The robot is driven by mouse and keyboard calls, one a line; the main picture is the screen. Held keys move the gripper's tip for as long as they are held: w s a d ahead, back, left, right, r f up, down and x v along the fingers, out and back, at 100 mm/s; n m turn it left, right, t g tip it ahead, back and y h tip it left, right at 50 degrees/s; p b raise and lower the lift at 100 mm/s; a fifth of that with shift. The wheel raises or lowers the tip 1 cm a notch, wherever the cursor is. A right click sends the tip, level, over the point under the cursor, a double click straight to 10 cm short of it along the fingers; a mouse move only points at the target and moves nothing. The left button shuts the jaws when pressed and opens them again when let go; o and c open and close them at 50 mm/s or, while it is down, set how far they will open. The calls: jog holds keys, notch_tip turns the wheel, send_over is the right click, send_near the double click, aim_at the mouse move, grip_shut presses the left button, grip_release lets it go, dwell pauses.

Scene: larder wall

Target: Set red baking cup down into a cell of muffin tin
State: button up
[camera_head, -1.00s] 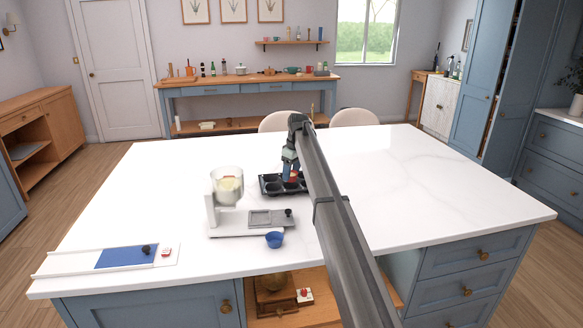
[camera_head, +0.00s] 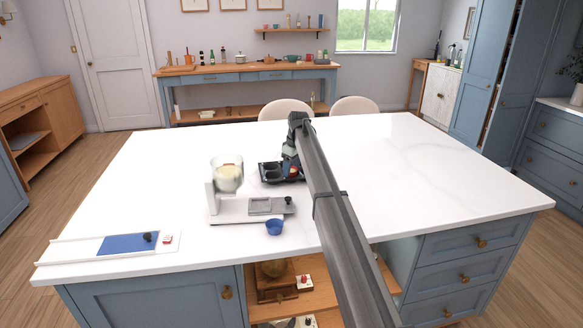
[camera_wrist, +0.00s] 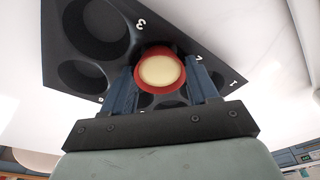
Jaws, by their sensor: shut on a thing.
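The red baking cup (camera_wrist: 138,79) holds pale batter and is between the two blue fingers of my gripper (camera_wrist: 162,70), which is shut on it. In the wrist view it is over a cell of the dark muffin tin (camera_wrist: 75,20), near the number 2. I cannot tell whether its base is inside the cell or just above it. In the head view the muffin tin (camera_head: 263,179) lies on the white island, with the red cup at its right part, partly hidden by my arm.
A white board with a blue mat (camera_head: 125,243) lies at front left. The island's right side is clear.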

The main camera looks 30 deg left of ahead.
jog(key=shift+s+d+f, duration=0.2)
jog(key=shift+f, duration=0.6)
jog(key=o, duration=1)
jog(key=shift+o, duration=0.9)
jog(key=shift+r, duration=0.15)
jog(key=shift+o, duration=0.2)
notch_tip(320, 180, up, 15)
jog(key=d, duration=0.1)
jog(key=shift+d, duration=0.4)
